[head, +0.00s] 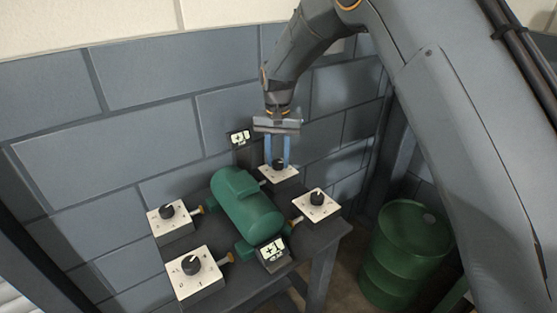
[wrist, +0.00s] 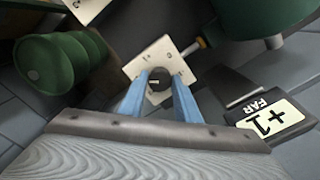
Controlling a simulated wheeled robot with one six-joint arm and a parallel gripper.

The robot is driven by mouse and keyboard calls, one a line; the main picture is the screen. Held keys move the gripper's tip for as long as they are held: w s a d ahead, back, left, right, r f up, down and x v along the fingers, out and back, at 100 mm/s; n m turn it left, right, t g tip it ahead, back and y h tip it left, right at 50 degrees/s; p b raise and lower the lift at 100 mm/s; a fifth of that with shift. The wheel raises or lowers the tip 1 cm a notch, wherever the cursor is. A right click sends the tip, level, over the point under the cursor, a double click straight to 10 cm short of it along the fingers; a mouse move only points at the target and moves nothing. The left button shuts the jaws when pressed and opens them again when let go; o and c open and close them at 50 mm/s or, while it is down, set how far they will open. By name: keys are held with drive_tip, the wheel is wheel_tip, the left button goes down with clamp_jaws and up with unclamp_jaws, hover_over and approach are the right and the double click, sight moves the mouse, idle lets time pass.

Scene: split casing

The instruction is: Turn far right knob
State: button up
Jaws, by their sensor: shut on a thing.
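The far right knob (head: 279,165) is a black dial on a white, marked box at the far end of the green casing (head: 246,203). In the wrist view the knob (wrist: 159,86) sits near the middle of its white box (wrist: 141,66). My gripper (head: 278,158) comes down from above, with its blue fingers on either side of the knob. The wrist view also shows my gripper (wrist: 159,77) shut on it. The fingers hide the knob's sides and part of the box markings.
Other black knobs sit at the far left (head: 167,211), near left (head: 191,265) and near right (head: 317,198). A far sign (head: 240,138) and a near sign (head: 271,252) both read +1. A green barrel (head: 409,250) stands right of the table. A block wall (head: 100,150) rises behind.

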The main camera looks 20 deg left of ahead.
sight(278, 162)
drive_tip(key=n+b, duration=0.1)
drive_tip(key=n, duration=0.5)
drive_tip(key=shift+n, duration=0.3)
drive_tip(key=n+b, duration=0.1)
drive_tip(key=n, duration=0.5)
drive_tip(key=shift+n, duration=0.3)
drive_tip(key=shift+b, duration=0.3)
drive_tip(key=o, duration=1)
drive_tip(key=shift+o, duration=0.2)
drive_tip(key=shift+r+b, duration=0.9)
drive_tip(key=shift+r, duration=3.05)
